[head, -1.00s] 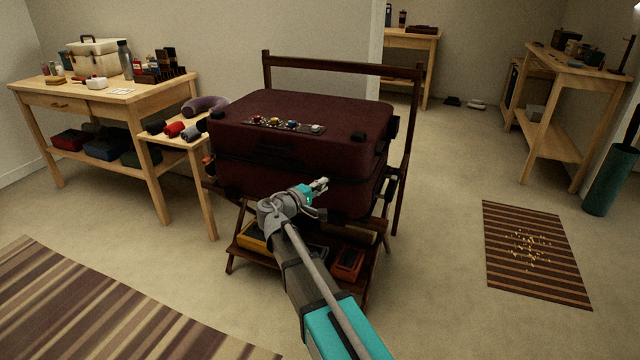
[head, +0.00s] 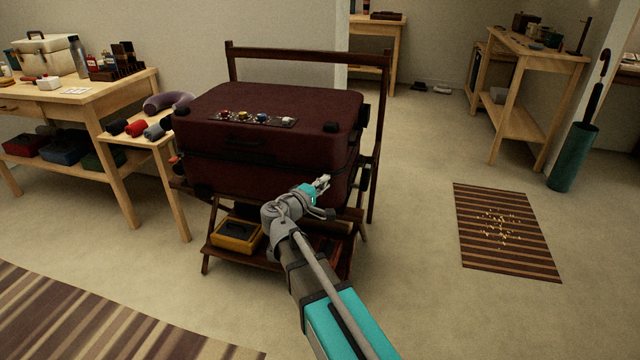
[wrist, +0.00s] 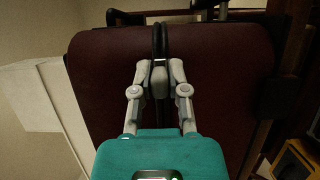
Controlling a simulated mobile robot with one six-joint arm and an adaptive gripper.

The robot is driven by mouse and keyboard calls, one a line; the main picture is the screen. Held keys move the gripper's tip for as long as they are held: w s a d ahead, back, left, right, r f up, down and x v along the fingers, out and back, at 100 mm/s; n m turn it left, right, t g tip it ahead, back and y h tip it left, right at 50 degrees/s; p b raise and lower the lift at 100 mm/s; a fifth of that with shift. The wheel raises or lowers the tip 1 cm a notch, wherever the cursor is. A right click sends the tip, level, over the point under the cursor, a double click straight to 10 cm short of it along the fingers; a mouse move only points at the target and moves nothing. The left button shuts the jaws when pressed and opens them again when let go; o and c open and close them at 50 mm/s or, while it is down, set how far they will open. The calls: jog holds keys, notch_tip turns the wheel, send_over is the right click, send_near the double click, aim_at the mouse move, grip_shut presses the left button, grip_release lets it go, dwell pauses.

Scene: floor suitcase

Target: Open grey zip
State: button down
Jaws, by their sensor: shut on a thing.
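The dark red suitcase (head: 270,165) lies flat and closed on a wooden rack. A black zip seam runs around its side, and it shows as a dark vertical band in the wrist view (wrist: 159,38). My gripper (head: 324,182) is at the front side of the suitcase, near its right corner. In the wrist view my gripper (wrist: 160,68) is shut on a grey zip pull (wrist: 160,83) lying over the seam. The pull is too small to make out in the head view, and the seam beyond the fingers is partly hidden.
The wooden rack (head: 373,195) has a tall back rail and a lower shelf with a yellow box (head: 236,234). A side table (head: 150,138) with rolled items stands close on the left. The floor to the right is clear up to a striped mat (head: 506,232).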

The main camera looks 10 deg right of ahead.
jog(key=shift+d, duration=0.2)
jog(key=c, duration=0.7)
grip_release()
jog(key=shift+c, duration=0.2)
jog(key=shift+o, duration=0.5)
jog(key=shift+a, duration=0.2)
jog(key=shift+s, duration=0.1)
jog(key=v, duration=1.2)
